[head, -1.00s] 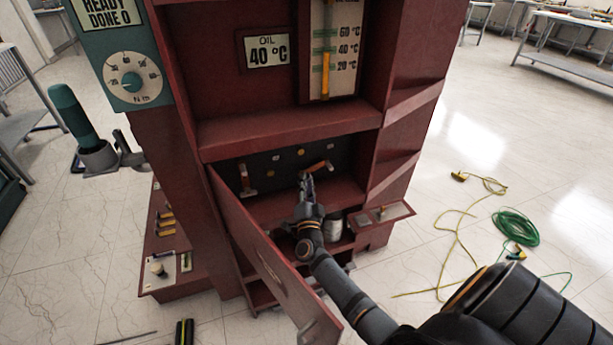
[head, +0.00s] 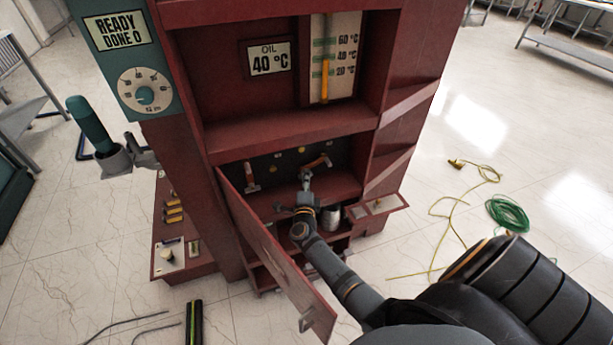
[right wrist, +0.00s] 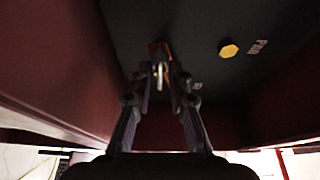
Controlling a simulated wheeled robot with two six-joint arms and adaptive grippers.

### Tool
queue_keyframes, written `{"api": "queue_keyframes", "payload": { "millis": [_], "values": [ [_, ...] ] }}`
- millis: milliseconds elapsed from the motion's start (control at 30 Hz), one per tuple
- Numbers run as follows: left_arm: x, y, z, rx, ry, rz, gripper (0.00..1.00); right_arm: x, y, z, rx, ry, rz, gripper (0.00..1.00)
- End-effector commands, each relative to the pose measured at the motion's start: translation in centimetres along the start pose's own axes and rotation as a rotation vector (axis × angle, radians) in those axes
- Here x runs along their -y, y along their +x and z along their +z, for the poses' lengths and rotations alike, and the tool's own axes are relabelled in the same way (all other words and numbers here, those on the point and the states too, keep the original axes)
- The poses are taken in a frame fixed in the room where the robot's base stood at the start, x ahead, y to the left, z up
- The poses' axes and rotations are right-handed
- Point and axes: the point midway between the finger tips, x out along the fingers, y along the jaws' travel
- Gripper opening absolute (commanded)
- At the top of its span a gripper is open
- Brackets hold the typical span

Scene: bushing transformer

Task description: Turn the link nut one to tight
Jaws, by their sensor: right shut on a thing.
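My right gripper (head: 305,177) reaches into the open lower compartment of the dark red cabinet. Its fingertips are at the lower left end of a tilted copper link (head: 319,162) on the dark back panel. In the right wrist view the fingers (right wrist: 161,78) are closed on a small pale metal piece, which looks like the link nut, in front of the orange link (right wrist: 158,48). The fingers hide most of the nut, and its number cannot be read. A second copper link (head: 251,178) hangs upright at the left. My left gripper is not in view.
The compartment's door (head: 275,252) hangs open at the left of my right arm. A grey can (head: 331,217) stands right of the gripper, by a small side shelf (head: 385,206). A teal-handled tool (head: 90,125) sits in a holder at left. The display (head: 122,33) reads READY DONE 0.

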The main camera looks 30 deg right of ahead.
Motion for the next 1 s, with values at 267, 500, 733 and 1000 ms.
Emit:
{"api": "queue_keyframes", "payload": {
  "millis": [267, 500, 733, 1000],
  "values": [
    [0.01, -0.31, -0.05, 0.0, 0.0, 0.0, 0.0, -0.02, 0.0, -0.01, 0.0, 0.024, 0.011, 0.0],
    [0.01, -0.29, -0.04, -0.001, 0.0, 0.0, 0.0, -0.03, 0.0, -0.01, 0.0, 0.025, 0.011, 0.0],
    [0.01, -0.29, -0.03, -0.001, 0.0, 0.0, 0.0, -0.02, 0.01, -0.02, 0.0, 0.024, 0.01, 0.28],
    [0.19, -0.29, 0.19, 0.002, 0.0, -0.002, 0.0, -0.13, -0.73, 0.01, 0.001, 0.025, 0.012, 0.28]
  ]
}}
